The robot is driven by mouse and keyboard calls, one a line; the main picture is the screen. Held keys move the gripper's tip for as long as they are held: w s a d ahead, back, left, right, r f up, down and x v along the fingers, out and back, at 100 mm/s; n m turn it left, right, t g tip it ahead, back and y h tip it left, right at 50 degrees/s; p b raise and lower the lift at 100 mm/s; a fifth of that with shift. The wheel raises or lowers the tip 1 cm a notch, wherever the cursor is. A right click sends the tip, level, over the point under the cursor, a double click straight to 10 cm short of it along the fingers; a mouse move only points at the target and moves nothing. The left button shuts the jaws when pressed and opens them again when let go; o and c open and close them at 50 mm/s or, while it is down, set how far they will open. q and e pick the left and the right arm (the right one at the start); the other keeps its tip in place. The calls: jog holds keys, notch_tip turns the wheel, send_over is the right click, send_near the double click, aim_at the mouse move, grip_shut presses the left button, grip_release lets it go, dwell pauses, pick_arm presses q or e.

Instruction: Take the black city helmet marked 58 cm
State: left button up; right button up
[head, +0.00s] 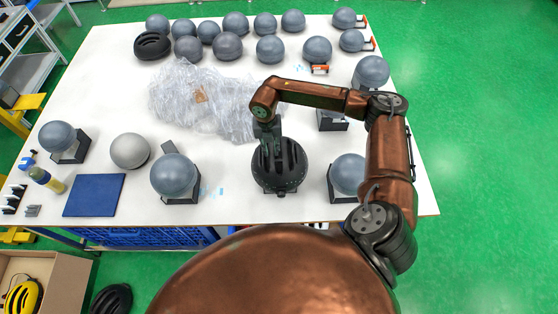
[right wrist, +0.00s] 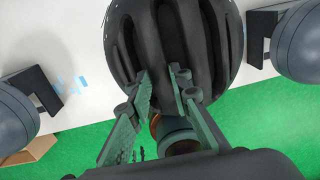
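A black ribbed helmet (head: 280,168) sits near the front edge of the white table, right of its middle; it also fills the upper middle of the right wrist view (right wrist: 175,40). I cannot read a size mark on it. My right gripper (head: 268,132) is above and against the helmet's back side in the head view. In the right wrist view its two fingertips (right wrist: 163,78) lie over the helmet's ribs with a narrow gap between them. Whether they pinch a rib I cannot tell. My left gripper is not in view.
Grey-blue head forms on black stands flank the helmet, one left (head: 174,175) and one right (head: 347,175). Clear plastic wrap (head: 195,100) lies behind. Another black helmet (head: 152,46) is at the back left. A blue mat (head: 94,196) lies front left. A cardboard box (head: 62,275) holds a yellow helmet (head: 22,298).

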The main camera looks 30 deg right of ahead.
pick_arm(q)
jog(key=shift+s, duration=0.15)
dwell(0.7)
